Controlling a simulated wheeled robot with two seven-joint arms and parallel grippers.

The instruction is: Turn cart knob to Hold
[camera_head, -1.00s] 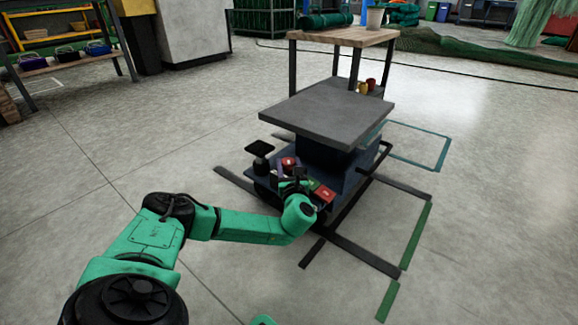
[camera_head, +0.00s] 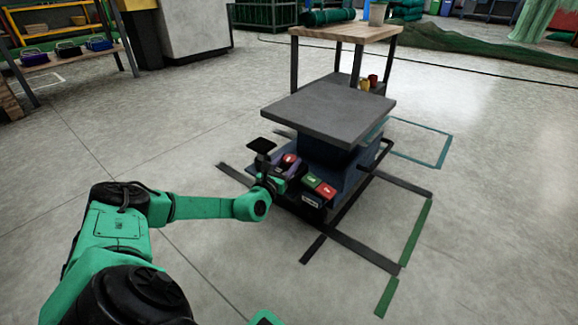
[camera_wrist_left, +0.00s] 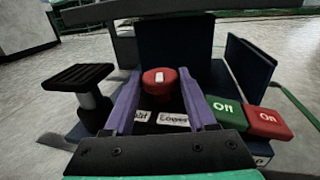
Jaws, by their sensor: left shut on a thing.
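The cart's red round knob (camera_head: 289,159) sits on the near control panel, beneath the grey platform. In the left wrist view the knob (camera_wrist_left: 159,84) carries a white mark pointing away from me. A "Lower" label (camera_wrist_left: 173,119) lies just in front of it, with a second, partly covered label (camera_wrist_left: 142,116) left of that. My left gripper (camera_head: 290,168) is at the panel; its purple fingers, also in the left wrist view (camera_wrist_left: 158,82), are shut on the knob, one on each side. My right gripper is not in view.
Right of the knob are a green "Off" button (camera_wrist_left: 225,109) and a red "On" button (camera_wrist_left: 267,121). A black pedal-like pad (camera_head: 261,146) stands to the left. The cart's grey platform (camera_head: 327,108) overhangs behind.

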